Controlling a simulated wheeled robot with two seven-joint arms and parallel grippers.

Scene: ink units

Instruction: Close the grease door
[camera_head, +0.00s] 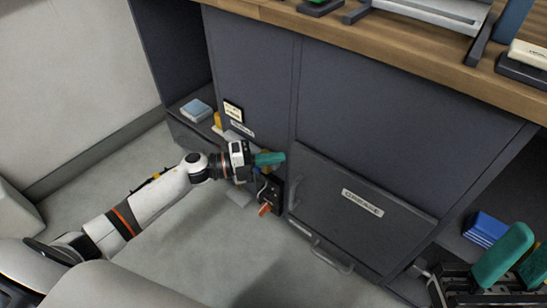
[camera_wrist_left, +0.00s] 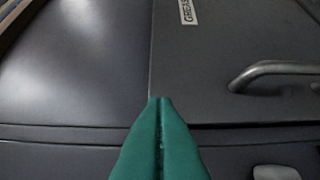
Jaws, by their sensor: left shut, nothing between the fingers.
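The grease door (camera_head: 350,232) is a dark grey panel with a GREASE label, low on the cabinet front. It also shows in the left wrist view (camera_wrist_left: 210,70), with its bar handle (camera_wrist_left: 275,72) to the right. The door looks close to flush with the cabinet; I cannot tell whether a small gap is left. My left gripper (camera_head: 283,157) is shut and empty, with its green fingers near the door's upper left corner. In the left wrist view its fingertips (camera_wrist_left: 160,99) overlap the door's edge; contact is unclear. My right gripper (camera_head: 518,262) is open and empty at the lower right.
A wooden worktop (camera_head: 400,58) with several items runs above the cabinet. A lower bar handle (camera_head: 332,262) juts out below the door. A dark box with an orange part (camera_head: 266,208) is beside my left gripper. Blue items (camera_head: 484,230) lie at right. The floor in front is mostly clear.

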